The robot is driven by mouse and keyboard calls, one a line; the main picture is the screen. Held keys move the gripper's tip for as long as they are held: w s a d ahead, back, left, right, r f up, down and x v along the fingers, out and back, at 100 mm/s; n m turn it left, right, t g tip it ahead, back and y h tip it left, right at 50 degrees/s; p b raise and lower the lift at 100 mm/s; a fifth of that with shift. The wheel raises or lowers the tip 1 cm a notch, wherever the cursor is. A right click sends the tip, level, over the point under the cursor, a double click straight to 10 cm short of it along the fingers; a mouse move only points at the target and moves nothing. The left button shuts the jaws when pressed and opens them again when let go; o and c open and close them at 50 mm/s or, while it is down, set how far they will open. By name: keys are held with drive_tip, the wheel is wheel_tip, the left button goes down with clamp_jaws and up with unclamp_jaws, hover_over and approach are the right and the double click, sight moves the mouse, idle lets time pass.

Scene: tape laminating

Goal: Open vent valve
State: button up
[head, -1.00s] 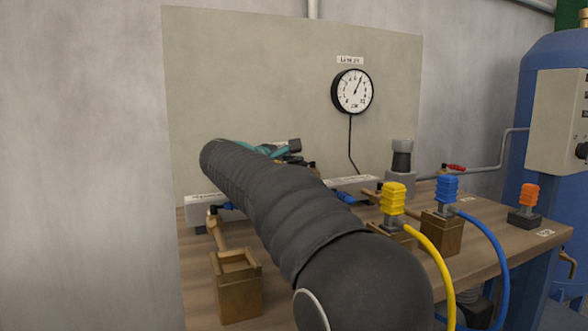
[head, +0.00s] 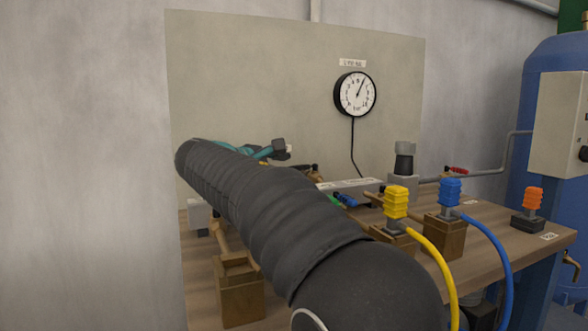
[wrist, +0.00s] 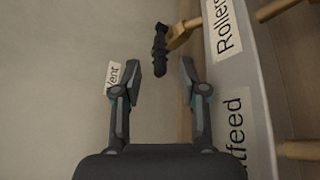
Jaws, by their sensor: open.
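The vent valve shows in the wrist view as a black ribbed handle (wrist: 160,48) beside a brass fitting (wrist: 181,36). A white "Vent" label (wrist: 113,77) is on the panel to its left. My gripper (wrist: 159,66) is open, with one finger on each side of the picture. The handle's lower end appears between the fingertips, and nothing is held. I cannot tell the gap in depth. In the head view my gripper (head: 276,149) is partly hidden behind my arm, in front of the panel. A small dark and brass part (head: 316,172) lies just right of it.
A grey manifold (wrist: 262,105) with "Rollers" and "Outfeed" labels and brass stubs runs along the right in the wrist view. A pressure gauge (head: 356,95) hangs on the panel. Yellow (head: 396,202), blue (head: 450,192) and orange (head: 533,198) connectors stand on the bench to the right.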

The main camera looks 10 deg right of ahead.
drive_tip(key=v, duration=0.6)
drive_tip(key=shift+s+a, duration=0.25)
